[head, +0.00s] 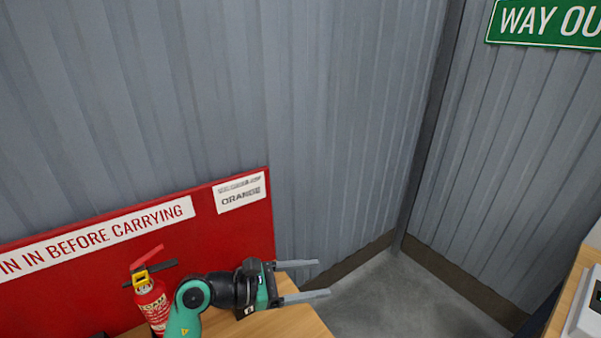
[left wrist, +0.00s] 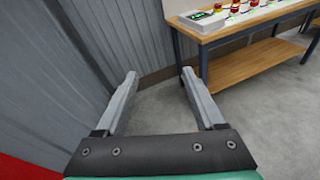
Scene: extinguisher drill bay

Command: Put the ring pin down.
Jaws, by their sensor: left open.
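My left gripper (head: 322,278) is open and empty, past the right end of the wooden bench (head: 300,324) that stands by the red board. In the left wrist view its two fingers (left wrist: 160,74) are spread apart with only floor and wall between them. A red fire extinguisher (head: 154,304) with a yellow part and a red and black handle stands on the bench, left of my left arm, which hides part of it. I cannot make out a ring pin in either view. My right gripper is not in view.
The red board (head: 90,285) stands before a grey corrugated wall (head: 180,110). Bare floor (head: 380,300) lies right of the bench. A second bench (left wrist: 255,82) with a lower shelf carries a grey box with a green display (left wrist: 202,20) and several red-and-yellow items.

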